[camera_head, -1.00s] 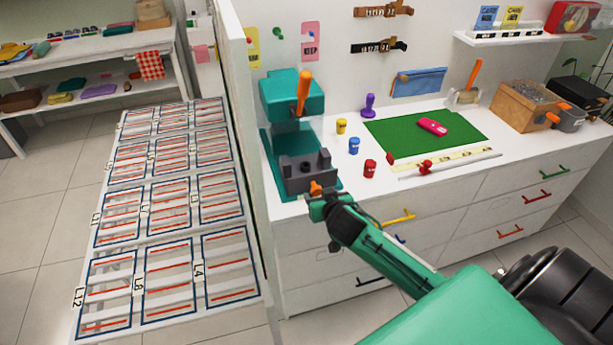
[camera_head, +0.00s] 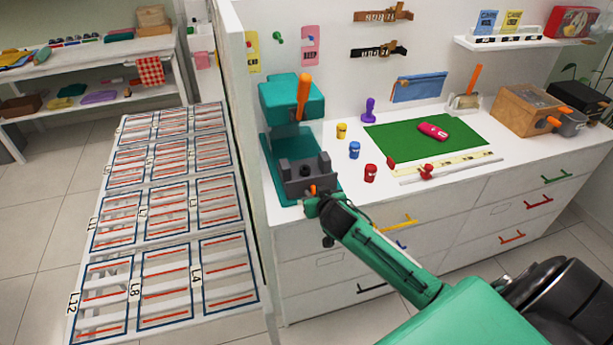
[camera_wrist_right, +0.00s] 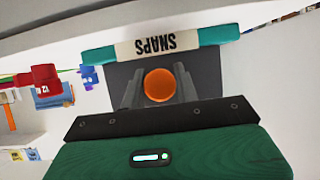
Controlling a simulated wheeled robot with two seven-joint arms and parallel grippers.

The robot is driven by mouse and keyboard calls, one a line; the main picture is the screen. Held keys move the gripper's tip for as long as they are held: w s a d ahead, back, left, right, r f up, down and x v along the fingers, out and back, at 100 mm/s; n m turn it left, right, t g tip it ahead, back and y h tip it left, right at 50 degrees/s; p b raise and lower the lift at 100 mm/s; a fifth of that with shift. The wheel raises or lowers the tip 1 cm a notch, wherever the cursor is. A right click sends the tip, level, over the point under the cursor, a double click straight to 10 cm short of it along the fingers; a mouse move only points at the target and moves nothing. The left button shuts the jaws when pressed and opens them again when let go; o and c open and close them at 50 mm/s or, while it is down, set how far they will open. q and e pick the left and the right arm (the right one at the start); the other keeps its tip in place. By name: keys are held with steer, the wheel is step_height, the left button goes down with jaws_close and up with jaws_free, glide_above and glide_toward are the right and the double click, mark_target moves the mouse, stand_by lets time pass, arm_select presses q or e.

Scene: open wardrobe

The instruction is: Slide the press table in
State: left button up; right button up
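The teal press (camera_head: 292,97) stands at the left end of the white counter, with an orange lever (camera_head: 303,92) on top. Its grey press table (camera_head: 308,178) sits low at the front. An orange knob (camera_wrist_right: 160,85) is on the table's front, and the wrist view shows it between the two grey fingers of my right gripper (camera_wrist_right: 160,82). I cannot tell if the fingers press on it. In the head view my right gripper (camera_head: 315,203) is at the table's front and partly hides the knob. My left gripper is not in view.
Yellow (camera_head: 341,131), blue (camera_head: 354,150) and red (camera_head: 370,172) small containers stand right of the press. A green mat (camera_head: 400,140) lies further right. A white partition (camera_head: 245,120) is close on the press's left. Drawers with coloured handles are below.

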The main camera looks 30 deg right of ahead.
mark_target(307, 172)
steer(key=shift+c, duration=0.6)
steer(key=shift+w+d+b, duration=0.1)
steer(key=shift+w+d, duration=0.1)
steer(key=shift+w, duration=0.7)
steer(key=shift+w+d+b, duration=0.1)
steer(key=shift+w+d, duration=0.15)
steer(key=shift+w, duration=0.6)
steer(key=shift+w+d+b, duration=0.1)
steer(key=shift+w+d, duration=0.1)
steer(key=shift+w, duration=0.7)
steer(key=shift+w, duration=0.15)
steer(key=shift+w+d+b, duration=0.2)
steer(key=shift+w, duration=0.65)
steer(key=shift+w+d+b, duration=0.15)
steer(key=shift+w+d, duration=0.1)
steer(key=shift+w, duration=0.6)
steer(key=shift+w+d+b, duration=0.2)
steer(key=shift+w, duration=0.65)
